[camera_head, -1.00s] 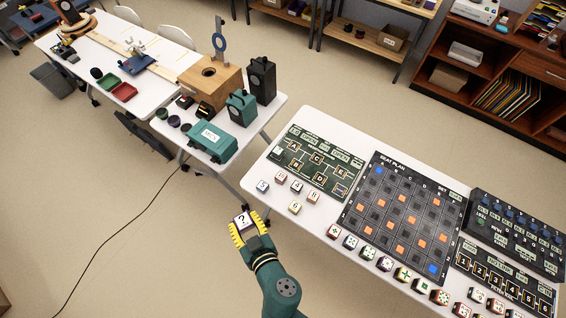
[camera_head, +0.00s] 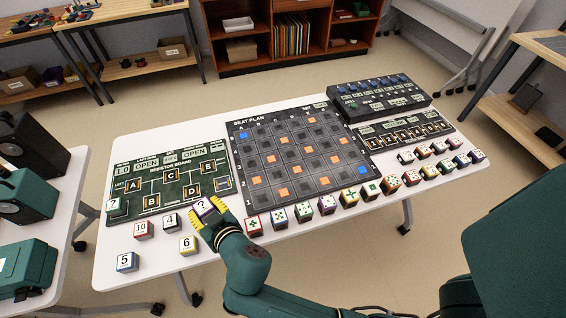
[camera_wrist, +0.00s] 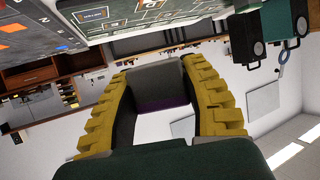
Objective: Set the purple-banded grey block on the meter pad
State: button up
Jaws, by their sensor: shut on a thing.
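The purple-banded grey block (camera_head: 205,206) has a white face with a "?" and is held in my gripper (camera_head: 209,216). The yellow fingers are shut on its sides, at the front edge of the resistor board (camera_head: 172,186). Small readouts line the board's top edge.
Another table with teal devices (camera_head: 25,265) is at left.

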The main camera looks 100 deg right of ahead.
jog(key=shift+s+d+f, duration=0.3)
jog(key=shift+s+f, duration=0.05)
jog(key=shift+f, duration=0.1)
notch_tip(320, 180, down, 10)
jog(key=b, duration=0.4)
jog(key=shift+b, duration=0.3)
jog(key=shift+f, duration=0.2)
jog(key=o, duration=1.1)
jog(key=shift+o, duration=0.2)
jog(key=shift+r, duration=0.1)
